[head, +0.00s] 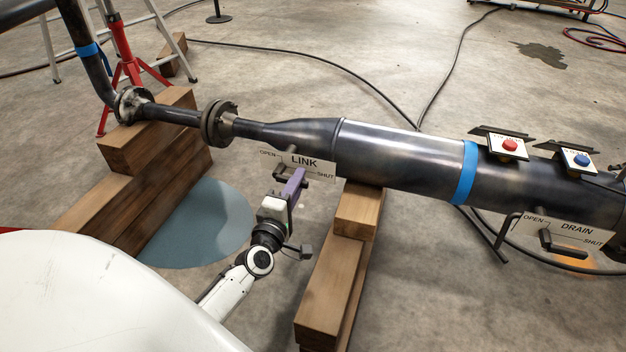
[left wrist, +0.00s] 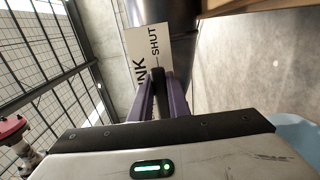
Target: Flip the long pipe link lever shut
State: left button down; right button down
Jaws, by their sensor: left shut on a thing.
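The LINK plate (head: 309,161) is fixed to the side of the long dark pipe (head: 400,160), with OPEN at its upper left and SHUT at its lower right. The dark link lever (head: 281,171) sits at the plate's lower edge, partly hidden by my gripper. My left gripper (head: 297,178) reaches up to it from below, its purple fingers shut on the lever. In the left wrist view the lever (left wrist: 158,77) stands between the fingertips, close to the SHUT mark. Its exact angle is hard to tell. My right gripper is not in view.
A DRAIN plate (head: 567,229) with its own dark lever (head: 562,245) is on the pipe at right. A red button (head: 509,145) and a blue button (head: 581,160) sit on top. Wooden blocks (head: 335,285) support the pipe beside my left arm.

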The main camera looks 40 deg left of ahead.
pick_arm(q)
jog(key=shift+f, duration=0.1)
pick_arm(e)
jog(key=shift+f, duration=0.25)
pick_arm(q)
jog(key=c, duration=1.7)
grip_release()
